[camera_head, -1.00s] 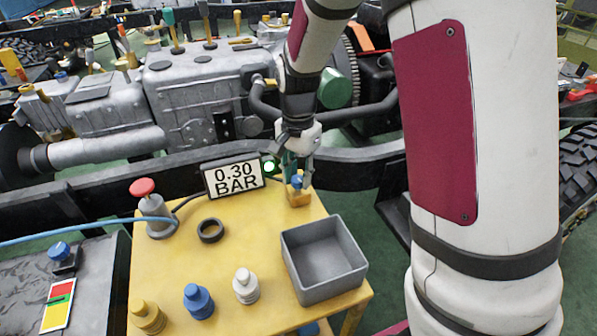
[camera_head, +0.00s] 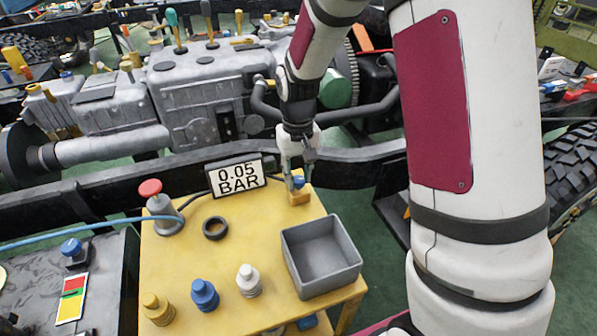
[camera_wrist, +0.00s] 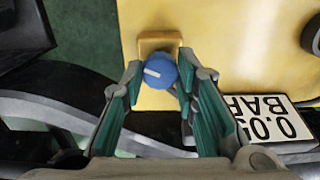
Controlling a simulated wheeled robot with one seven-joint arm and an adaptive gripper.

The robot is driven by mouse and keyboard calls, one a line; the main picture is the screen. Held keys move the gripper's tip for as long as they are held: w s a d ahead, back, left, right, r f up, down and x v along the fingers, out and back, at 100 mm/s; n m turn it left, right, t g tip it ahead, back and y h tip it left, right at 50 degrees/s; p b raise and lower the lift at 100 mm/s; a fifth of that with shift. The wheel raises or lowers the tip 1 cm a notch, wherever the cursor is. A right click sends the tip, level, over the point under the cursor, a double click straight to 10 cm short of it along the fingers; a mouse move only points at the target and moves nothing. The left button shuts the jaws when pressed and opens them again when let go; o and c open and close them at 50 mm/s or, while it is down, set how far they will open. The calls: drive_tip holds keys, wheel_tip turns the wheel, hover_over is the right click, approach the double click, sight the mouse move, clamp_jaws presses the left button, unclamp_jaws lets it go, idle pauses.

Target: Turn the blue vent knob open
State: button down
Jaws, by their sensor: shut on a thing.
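The blue vent knob (camera_head: 299,182) sits on a small yellow block (camera_head: 299,198) at the back right corner of the yellow table. In the wrist view the knob (camera_wrist: 160,72) shows from above, its white mark pointing to the left. My gripper (camera_wrist: 158,64) has one finger on each side of the knob and is shut on it. In the head view my gripper (camera_head: 298,174) reaches down onto the knob and partly hides it. The display (camera_head: 237,177) beside it reads 0.05 BAR.
On the yellow table (camera_head: 222,266) are an open grey bin (camera_head: 321,256), a black ring (camera_head: 215,228), a red-topped button (camera_head: 150,188) and several fittings. Another blue knob (camera_head: 70,246) sits on a dark panel at left. A dark chassis rail runs behind the table.

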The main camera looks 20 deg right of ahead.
sight(298, 179)
drive_tip(key=shift+n+p, duration=0.8)
drive_tip(key=shift+n, duration=1.5)
drive_tip(key=c, duration=1.2)
unclamp_jaws()
drive_tip(key=shift+c, duration=0.2)
drive_tip(key=shift+r, duration=0.1)
wheel_tip(298, 179, up, 12)
